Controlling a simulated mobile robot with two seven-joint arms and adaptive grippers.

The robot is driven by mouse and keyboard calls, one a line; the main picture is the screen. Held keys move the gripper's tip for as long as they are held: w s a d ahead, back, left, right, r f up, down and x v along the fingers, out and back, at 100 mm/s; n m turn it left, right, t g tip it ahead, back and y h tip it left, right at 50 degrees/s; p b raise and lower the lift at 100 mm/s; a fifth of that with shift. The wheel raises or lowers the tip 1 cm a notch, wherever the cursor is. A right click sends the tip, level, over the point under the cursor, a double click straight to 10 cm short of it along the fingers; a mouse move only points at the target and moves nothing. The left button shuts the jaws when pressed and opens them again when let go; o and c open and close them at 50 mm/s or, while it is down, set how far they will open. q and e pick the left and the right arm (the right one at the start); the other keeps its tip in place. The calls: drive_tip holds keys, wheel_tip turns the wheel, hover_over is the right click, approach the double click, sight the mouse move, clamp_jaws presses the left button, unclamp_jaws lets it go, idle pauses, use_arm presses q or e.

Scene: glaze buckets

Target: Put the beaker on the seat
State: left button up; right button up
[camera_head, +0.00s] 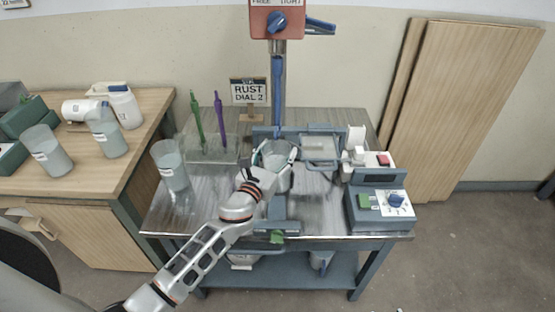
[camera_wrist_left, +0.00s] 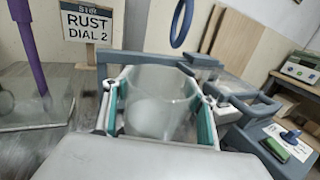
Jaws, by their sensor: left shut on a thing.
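My left gripper (camera_head: 274,158) is shut on a clear beaker (camera_head: 279,172) over the metal table. In the left wrist view the beaker (camera_wrist_left: 158,95) stands between the teal pads of the left gripper (camera_wrist_left: 160,110), with something pale showing through its wall. A blue-grey frame (camera_head: 265,132) lies close behind the beaker, under the stirrer; its bar also shows in the left wrist view (camera_wrist_left: 115,57). I cannot tell which part is the seat, or whether the beaker touches it. The arm hides part of the frame. My right gripper is not in view.
Another clear vessel (camera_head: 170,168) stands on the table's left side. A clear holder (camera_head: 210,150) carries green and purple tools. A sign (camera_head: 249,92) reads "RUST DIAL 2". A dial box (camera_head: 378,208) stands at the right. A stirrer head (camera_head: 290,20) hangs above.

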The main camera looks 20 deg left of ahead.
use_arm(q)
drive_tip(key=shift+f+b, duration=0.35)
drive_tip(key=shift+f, duration=0.45)
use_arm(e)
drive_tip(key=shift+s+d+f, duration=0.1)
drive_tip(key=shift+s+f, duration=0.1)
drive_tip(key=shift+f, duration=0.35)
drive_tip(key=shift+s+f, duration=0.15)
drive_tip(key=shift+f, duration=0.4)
use_arm(q)
drive_tip(key=o, duration=2.1)
drive_tip(key=shift+f, duration=0.2)
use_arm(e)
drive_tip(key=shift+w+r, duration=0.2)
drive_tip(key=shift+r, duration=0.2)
use_arm(q)
drive_tip(key=shift+s, duration=0.1)
drive_tip(key=s, duration=0.4)
drive_tip(key=s+a, duration=0.1)
drive_tip(key=s, duration=0.7)
drive_tip(key=shift+a+r, duration=0.1)
drive_tip(key=shift+a, duration=0.1)
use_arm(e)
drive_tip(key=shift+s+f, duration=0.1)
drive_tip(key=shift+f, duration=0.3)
use_arm(q)
drive_tip(key=shift+w, duration=0.1)
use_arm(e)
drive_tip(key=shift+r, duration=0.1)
